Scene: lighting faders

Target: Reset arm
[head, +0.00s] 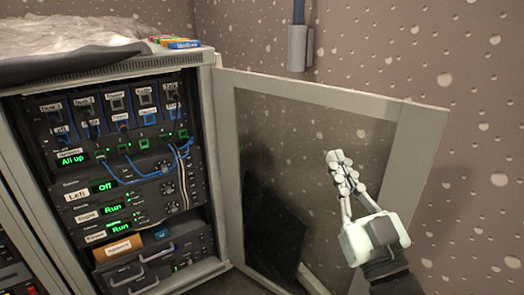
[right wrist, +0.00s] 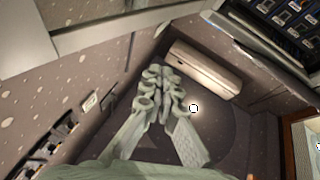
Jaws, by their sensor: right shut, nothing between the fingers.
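My right gripper (head: 338,162) is in the right half of the head view, its arm coming in from the lower right. Its pale fingers are together, with nothing between them, and point up and to the left. It is in front of the open glass door (head: 422,135) of the rack, and I cannot tell how close it is to the glass. In the right wrist view the closed fingers (right wrist: 162,76) fill the middle. My left gripper is not in the head view.
A rack cabinet (head: 207,150) stands at left with lit units, labels and blue cables; one display (head: 73,159) reads "All up". Its door is swung open to the right. Colored items (head: 176,43) lie on top. A speckled wall (head: 400,50) is behind.

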